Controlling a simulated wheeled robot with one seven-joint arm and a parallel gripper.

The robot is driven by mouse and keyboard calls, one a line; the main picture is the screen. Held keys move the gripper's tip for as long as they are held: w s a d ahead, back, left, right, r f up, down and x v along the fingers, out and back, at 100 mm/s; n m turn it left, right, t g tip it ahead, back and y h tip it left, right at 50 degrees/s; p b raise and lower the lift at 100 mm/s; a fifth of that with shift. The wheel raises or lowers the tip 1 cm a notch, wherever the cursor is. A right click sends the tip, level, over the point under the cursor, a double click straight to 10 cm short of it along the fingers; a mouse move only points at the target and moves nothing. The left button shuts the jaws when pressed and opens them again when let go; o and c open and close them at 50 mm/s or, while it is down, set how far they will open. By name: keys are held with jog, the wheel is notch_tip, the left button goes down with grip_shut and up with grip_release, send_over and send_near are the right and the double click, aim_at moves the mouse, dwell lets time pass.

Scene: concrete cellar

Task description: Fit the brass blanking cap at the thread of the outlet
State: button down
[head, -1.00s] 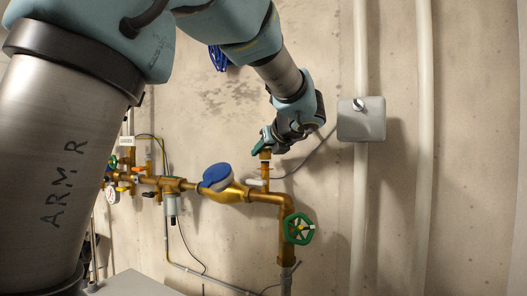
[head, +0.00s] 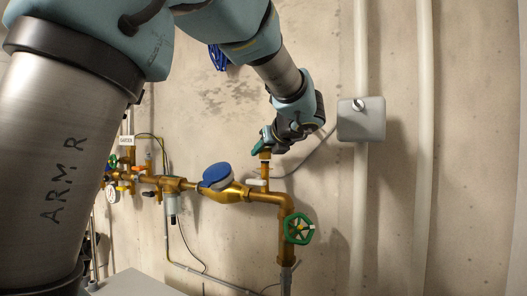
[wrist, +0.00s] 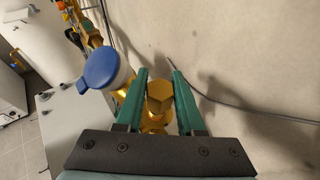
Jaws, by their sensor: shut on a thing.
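The brass blanking cap (wrist: 160,91) shows as a hexagonal top between my two green fingers in the wrist view. My gripper (wrist: 160,84) is shut on it. In the head view my gripper (head: 262,147) is at the top of the short upright brass outlet (head: 265,172), and the cap (head: 265,155) shows just under the fingers. The cap appears in line with the outlet and upright. The thread is hidden, so I cannot tell whether the cap is on it or just above it. A small white lever sits on the outlet's stem.
The brass pipe has a blue-lidded meter (head: 216,176) left of the outlet and a green handwheel (head: 299,229) at lower right. A grey box (head: 361,119) is on the wall to the right. A grey cable (wrist: 235,104) runs along the wall near my fingers.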

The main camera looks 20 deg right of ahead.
jog(key=shift+f+b, duration=0.8)
jog(key=shift+f, duration=0.25)
jog(key=shift+c, duration=2.2)
grip_release()
jog(key=b+v, duration=0.1)
jog(key=v, duration=0.9)
jog(key=shift+s+r+b, duration=0.2)
jog(key=shift+s+b, duration=0.15)
jog(key=shift+b, duration=0.05)
